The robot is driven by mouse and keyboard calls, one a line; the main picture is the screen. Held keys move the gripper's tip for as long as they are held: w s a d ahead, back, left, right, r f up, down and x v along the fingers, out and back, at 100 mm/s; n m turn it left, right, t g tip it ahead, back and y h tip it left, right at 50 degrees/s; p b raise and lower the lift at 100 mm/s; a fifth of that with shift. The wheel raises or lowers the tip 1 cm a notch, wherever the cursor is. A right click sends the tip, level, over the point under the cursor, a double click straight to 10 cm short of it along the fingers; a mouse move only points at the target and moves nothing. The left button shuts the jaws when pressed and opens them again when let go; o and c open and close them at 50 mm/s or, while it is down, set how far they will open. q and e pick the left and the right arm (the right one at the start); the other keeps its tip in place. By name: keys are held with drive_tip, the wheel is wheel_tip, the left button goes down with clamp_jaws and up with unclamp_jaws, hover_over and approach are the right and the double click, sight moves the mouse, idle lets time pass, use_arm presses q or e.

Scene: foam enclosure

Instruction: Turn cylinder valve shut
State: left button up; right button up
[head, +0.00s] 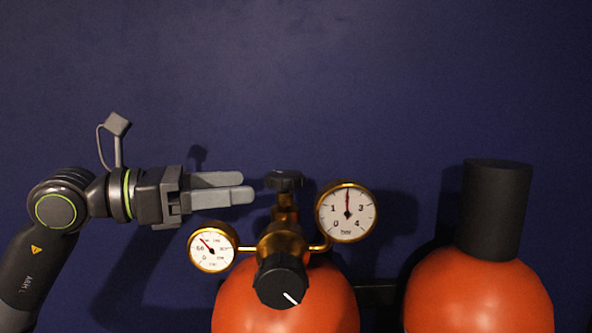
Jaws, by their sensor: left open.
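The orange gas cylinder (240,309) stands at the lower middle of the head view. Its dark valve handwheel (284,180) sits on top of a brass stem (285,213). Below and in front is a brass regulator with a black knob (281,284) bearing a white mark. My left gripper (249,187) comes in from the left, held level. Its fingers are open and point right at the handwheel, with a small gap seen between tips and handwheel. Nothing is between the fingers. My right gripper is not in view.
A small gauge (212,250) hangs left of the regulator, just below my left fingers. A larger gauge (346,212) sits to the right of the valve stem. A second orange cylinder (478,295) with a black cap (494,208) stands at right. The dark blue wall (350,80) is clear above.

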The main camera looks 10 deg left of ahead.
sight(296, 180)
use_arm(q)
drive_tip(key=p+x, duration=0.3)
drive_tip(key=x, duration=0.4)
drive_tip(key=shift+w+d+r, duration=0.1)
drive_tip(key=shift+w+d, duration=0.1)
drive_tip(key=shift+d, duration=0.15)
drive_tip(key=shift+p+x, duration=0.45)
drive_tip(key=shift+x, duration=0.6)
drive_tip(key=c, duration=1)
